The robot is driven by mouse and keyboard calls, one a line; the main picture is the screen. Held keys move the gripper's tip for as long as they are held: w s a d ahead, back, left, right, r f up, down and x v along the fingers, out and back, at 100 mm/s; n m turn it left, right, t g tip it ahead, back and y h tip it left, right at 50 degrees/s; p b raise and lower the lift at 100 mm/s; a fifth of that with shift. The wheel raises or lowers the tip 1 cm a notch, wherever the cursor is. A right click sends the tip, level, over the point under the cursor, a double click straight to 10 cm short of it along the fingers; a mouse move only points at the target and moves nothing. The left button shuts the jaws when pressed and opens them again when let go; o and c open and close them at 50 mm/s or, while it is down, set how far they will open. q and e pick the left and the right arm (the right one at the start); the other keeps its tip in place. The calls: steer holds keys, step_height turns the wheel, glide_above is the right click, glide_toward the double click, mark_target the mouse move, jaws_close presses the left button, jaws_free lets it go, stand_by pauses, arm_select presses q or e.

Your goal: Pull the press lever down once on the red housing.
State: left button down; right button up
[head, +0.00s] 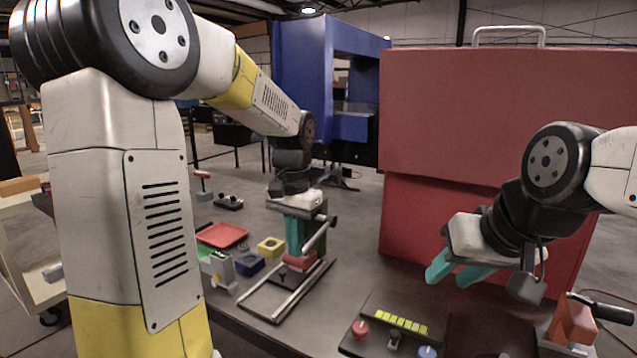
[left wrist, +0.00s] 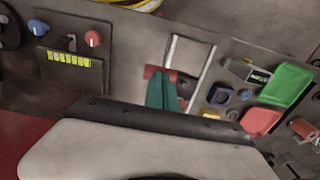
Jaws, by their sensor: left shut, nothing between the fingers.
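A small red housing (head: 300,262) sits at the far end of a pale rail frame (head: 277,312) on the table. A grey bar with a dark knob (head: 333,221) slants up to its right; I cannot tell whether it is a lever. My left gripper (head: 294,250) is shut and points down at this housing, its teal tips overlapping it; contact is unclear. In the left wrist view, the housing (left wrist: 151,72) shows behind the fingers. Another red housing (head: 573,320) with a black-handled lever (head: 606,312) stands at the right front. My right gripper (head: 454,275) is open and empty.
A button panel (head: 378,343) with red and blue knobs and yellow-green segments lies in front. A red tray (head: 222,235), a yellow block (head: 270,246) and a blue block (head: 249,264) lie left of the rails. A large red cabinet (head: 480,120) stands behind right.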

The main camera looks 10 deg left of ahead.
arm_select(q)
steer(key=shift+s+f, duration=0.1)
steer(key=shift+f, duration=0.45)
stand_by(0.8)
steer(key=shift+r, duration=2.35)
steer(key=w+d+r, duration=0.1)
steer(key=w+r, duration=0.1)
steer(key=r, duration=0.6)
steer(key=w+d+r, duration=0.1)
steer(key=w+r, duration=0.2)
steer(key=r, duration=0.5)
steer(key=shift+w+r, duration=0.25)
steer(key=shift+w, duration=0.05)
steer(key=shift+d, duration=0.1)
